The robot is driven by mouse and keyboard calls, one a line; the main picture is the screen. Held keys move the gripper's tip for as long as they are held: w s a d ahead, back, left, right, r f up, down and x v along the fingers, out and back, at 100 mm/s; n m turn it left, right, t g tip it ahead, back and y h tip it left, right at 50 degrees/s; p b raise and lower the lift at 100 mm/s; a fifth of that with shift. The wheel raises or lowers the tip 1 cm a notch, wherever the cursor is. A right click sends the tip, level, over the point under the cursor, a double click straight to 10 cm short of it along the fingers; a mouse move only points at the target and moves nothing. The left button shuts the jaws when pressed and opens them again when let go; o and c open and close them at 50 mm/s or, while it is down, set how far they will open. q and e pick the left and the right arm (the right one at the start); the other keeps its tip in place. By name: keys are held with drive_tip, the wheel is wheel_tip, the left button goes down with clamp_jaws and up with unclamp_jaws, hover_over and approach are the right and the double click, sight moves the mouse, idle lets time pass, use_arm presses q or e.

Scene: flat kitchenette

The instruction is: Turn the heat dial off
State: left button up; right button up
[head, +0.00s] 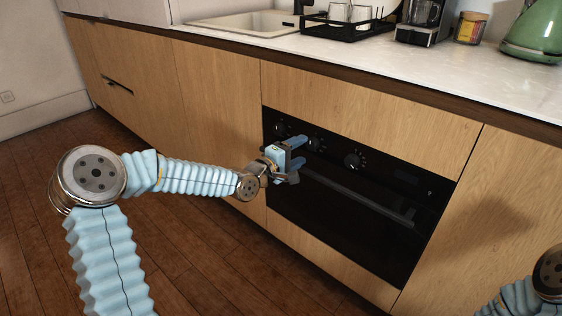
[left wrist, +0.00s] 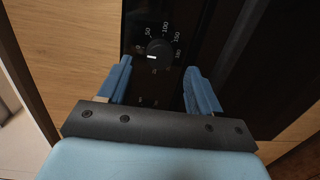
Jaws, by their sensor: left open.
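The oven's black control panel carries several round dials, one at the left end (head: 280,128), one in the middle (head: 316,143) and one to the right (head: 354,159). My left gripper (head: 299,159) is open and empty in front of the panel's left part. In the left wrist view a black heat dial (left wrist: 159,48) has a white mark and a scale reading 50, 100, 150 and 180. It lies just beyond the open fingertips (left wrist: 159,66), between their lines, with no visible contact. My right gripper is not in view.
The oven door handle (head: 362,199) runs across below the dials. Wooden cabinet fronts (head: 215,110) flank the oven. The pale counter (head: 405,65) above holds a sink, dish rack (head: 343,25), coffee maker and green kettle (head: 535,34). The wooden floor in front is clear.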

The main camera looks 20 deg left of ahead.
use_arm(q)
drive_tip(key=p+v, duration=0.1)
drive_tip(key=v, duration=0.9)
drive_tip(key=s+d+f+m+g, duration=0.2)
drive_tip(key=s+d+f+g, duration=0.15)
drive_tip(key=f, duration=0.55)
drive_tip(key=s+d+f+m+g, duration=0.1)
drive_tip(key=s+d+f+g, duration=0.15)
drive_tip(key=d+f, duration=0.4)
drive_tip(key=s+d+f+m+g, duration=0.2)
drive_tip(key=s+f, duration=0.1)
drive_tip(key=f, duration=0.7)
drive_tip(key=s+d+f+m+g+y, duration=0.1)
drive_tip(key=s+f+m+g, duration=0.2)
drive_tip(key=s+f, duration=0.3)
drive_tip(key=s+d+f+m+g+y, duration=0.1)
drive_tip(key=s+f+m+g, duration=0.2)
drive_tip(key=s+f, duration=0.3)
drive_tip(key=s+g, duration=0.1)
drive_tip(key=s, duration=0.4)
drive_tip(key=shift+d+f+m+y, duration=0.15)
drive_tip(key=shift+d+m+y, duration=0.15)
drive_tip(key=shift+m, duration=0.1)
